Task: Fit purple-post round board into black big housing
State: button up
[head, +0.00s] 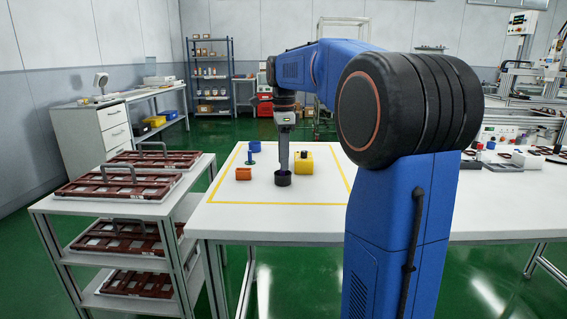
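The black big housing (282,180) is a short round cup standing on the white table inside the yellow outline. My gripper (283,170) points straight down directly over it, with its tips at or just above the rim. A small bit of dark purple shows between the fingertips and the housing, which may be the purple-post round board. Its board is hidden, and I cannot tell whether it is seated in the housing or held. The fingers are too small here to tell open from shut.
Left of the housing are an orange housing (243,174), a blue cup (254,146) and a green piece (251,161). A yellow block (303,163) with a black top stands close right. A rack of brown trays (122,186) stands left of the table. The front table area is clear.

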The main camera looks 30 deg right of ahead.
jog(key=shift+r, duration=2.6)
jog(key=shift+a, duration=0.1)
